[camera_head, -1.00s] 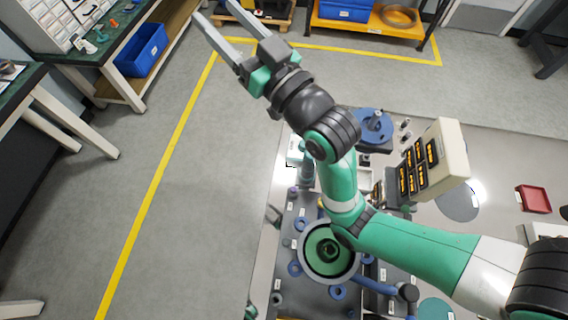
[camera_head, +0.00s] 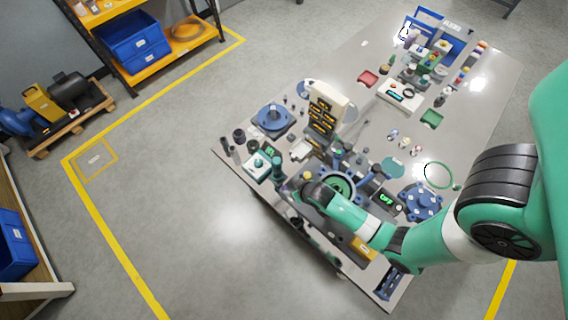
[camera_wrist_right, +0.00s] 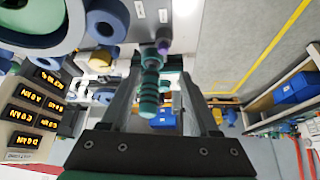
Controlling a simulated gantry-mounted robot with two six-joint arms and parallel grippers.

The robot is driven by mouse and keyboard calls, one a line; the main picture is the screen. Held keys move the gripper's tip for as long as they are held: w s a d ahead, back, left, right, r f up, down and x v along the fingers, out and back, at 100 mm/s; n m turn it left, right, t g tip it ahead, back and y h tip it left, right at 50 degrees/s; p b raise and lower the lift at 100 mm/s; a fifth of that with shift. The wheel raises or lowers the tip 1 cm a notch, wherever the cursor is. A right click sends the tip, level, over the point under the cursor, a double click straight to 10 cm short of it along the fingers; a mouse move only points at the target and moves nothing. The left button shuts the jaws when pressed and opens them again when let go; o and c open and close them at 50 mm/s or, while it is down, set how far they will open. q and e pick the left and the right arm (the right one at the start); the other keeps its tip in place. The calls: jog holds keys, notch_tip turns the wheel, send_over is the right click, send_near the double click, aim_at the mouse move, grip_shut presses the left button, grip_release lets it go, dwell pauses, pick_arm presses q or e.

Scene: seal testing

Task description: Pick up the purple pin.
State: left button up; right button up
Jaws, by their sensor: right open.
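The purple pin (camera_wrist_right: 163,47) shows in the right wrist view as a small purple tip near the ends of my right gripper's fingers. I cannot make it out in the head view. My right gripper (camera_wrist_right: 160,64) is open, with one finger on each side of the picture's middle. A dark teal ribbed part (camera_wrist_right: 149,88) shows between the fingers, close to the pin; I cannot tell whether a finger touches it. In the head view my right arm reaches over the bench's near left part, and its fingers cannot be made out. My left gripper is not in view.
The grey bench (camera_head: 345,85) is crowded around my right wrist. A cream display unit (camera_head: 325,108), a blue flanged part (camera_head: 272,118) and a green-centred ring (camera_head: 338,186) stand close by. A teal-topped box (camera_head: 259,164) is at the left edge. Open floor lies left of the bench.

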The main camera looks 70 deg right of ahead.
jog(key=b, duration=0.1)
send_over(284, 188)
jog(key=s+a, duration=0.1)
jog(key=s, duration=0.2)
notch_tip(284, 188, down, 5)
jog(key=x, duration=0.1)
jog(key=b+x, duration=0.1)
jog(key=x, duration=0.1)
jog(key=b+x, duration=0.1)
jog(key=x, duration=0.1)
jog(key=shift+w+a, duration=0.2)
jog(key=shift+a, duration=0.15)
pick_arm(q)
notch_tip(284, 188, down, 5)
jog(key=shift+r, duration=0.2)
pick_arm(e)
grip_shut()
